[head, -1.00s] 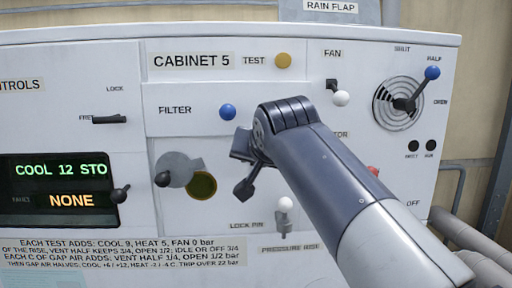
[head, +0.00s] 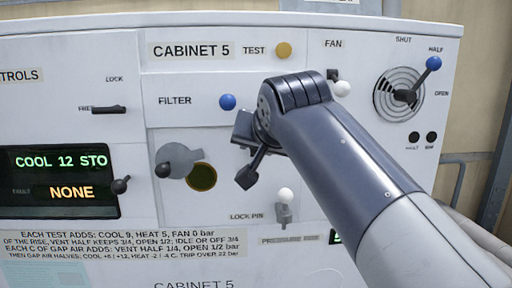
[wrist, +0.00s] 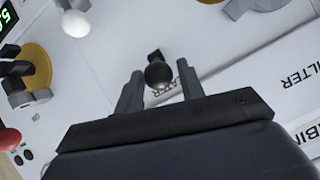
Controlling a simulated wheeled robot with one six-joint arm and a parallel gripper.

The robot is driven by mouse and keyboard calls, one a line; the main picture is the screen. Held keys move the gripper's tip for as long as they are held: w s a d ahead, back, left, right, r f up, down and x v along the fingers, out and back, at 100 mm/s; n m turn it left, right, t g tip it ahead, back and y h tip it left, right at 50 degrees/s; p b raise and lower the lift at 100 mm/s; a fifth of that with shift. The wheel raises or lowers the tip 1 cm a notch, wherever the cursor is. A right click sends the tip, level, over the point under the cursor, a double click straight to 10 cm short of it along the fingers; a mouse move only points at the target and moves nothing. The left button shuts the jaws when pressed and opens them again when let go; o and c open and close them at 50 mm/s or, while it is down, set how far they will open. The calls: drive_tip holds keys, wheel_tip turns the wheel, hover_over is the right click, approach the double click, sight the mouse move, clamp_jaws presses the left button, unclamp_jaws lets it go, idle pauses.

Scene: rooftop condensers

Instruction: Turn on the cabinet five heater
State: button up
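The cabinet 5 panel (head: 190,80) fills the head view. My gripper (head: 246,158) is at its middle, in front of the panel, with my arm hiding what lies behind it. In the wrist view my gripper (wrist: 159,84) has its two fingers apart. A black ball knob (wrist: 158,75) lies between them in the picture, with a gap showing on each side. A partly hidden label (wrist: 172,90) ending in "ATER" is beside that knob. I cannot tell which way the knob's lever is set.
A blue filter knob (head: 227,102), a round grey cover (head: 178,161) and a white lock pin knob (head: 285,195) surround my gripper. The vent lever (head: 420,78) points to HALF. The display (head: 60,178) reads "COOL 12 STO" and "NONE". A red knob (wrist: 8,140) shows in the wrist view.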

drive_tip(key=v, duration=0.7)
drive_tip(key=shift+s+r+b, duration=0.25)
drive_tip(key=shift+s+b, duration=0.1)
drive_tip(key=shift+b, duration=0.05)
drive_tip(key=shift+d, duration=0.1)
drive_tip(key=p+x, duration=0.1)
drive_tip(key=x, duration=1)
drive_tip(key=shift+p, duration=0.4)
drive_tip(key=shift+f+b, duration=0.2)
drive_tip(key=shift+b, duration=0.2)
drive_tip(key=shift+s+r, duration=0.1)
drive_tip(key=shift+r+p, duration=0.2)
drive_tip(key=shift+p, duration=0.15)
